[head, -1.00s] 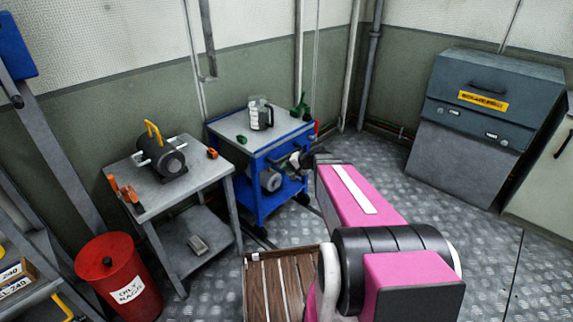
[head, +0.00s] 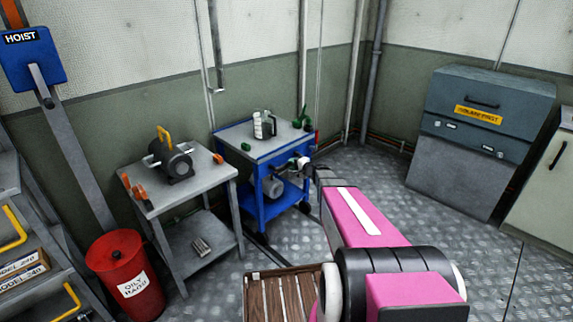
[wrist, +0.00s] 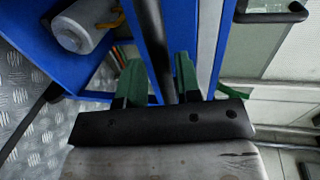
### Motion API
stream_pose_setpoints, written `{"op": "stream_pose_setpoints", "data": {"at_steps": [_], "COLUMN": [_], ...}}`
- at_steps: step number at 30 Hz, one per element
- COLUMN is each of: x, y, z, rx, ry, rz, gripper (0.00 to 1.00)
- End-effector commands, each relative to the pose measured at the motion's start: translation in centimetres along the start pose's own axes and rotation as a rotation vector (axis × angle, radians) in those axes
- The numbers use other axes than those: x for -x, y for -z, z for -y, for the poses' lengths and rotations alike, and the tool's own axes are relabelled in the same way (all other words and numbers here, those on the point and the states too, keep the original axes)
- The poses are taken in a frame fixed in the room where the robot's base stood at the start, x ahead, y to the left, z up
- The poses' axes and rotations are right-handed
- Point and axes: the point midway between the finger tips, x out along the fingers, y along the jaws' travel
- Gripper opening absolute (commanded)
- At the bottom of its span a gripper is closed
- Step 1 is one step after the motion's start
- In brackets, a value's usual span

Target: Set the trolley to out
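The trolley (head: 260,207) is a blue wheeled cart with a grey top, against the back wall in the head view. My gripper (head: 305,163) is at its right front side, small and partly hidden by my arm. In the wrist view, the trolley's blue frame (wrist: 205,45) fills the middle. The two green fingers of my gripper (wrist: 158,78) stand apart, with a dark bar (wrist: 152,35) running between them. A small gap shows beside the bar, and I cannot tell whether either finger touches it. The bar's lower end is hidden behind the gripper body.
On the trolley stand a jug (head: 264,125) and a green item (head: 246,146); a grey motor (head: 272,187) is on its lower shelf. A blast cabinet (head: 480,130) is right.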

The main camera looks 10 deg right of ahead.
Motion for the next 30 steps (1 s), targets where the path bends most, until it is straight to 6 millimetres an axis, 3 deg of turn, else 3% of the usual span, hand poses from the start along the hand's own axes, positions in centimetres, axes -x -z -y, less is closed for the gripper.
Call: {"op": "stream_pose_setpoints", "data": {"at_steps": [3,9,21,24,30], "x": [-2.3,-4.2,-4.7,-4.7,-4.6], "y": [0.1,0.0,-0.1,-0.1,-0.1], "z": [-0.1,0.0,0.0,0.0,0.0], "rx": [0.0,0.0,0.0,0.0,0.0], "ry": [0.0,0.0,0.0,0.0,0.0], "rz": [0.002,0.001,0.001,0.001,0.001], "gripper": [0.32,0.32,0.32,0.0,0.0]}}
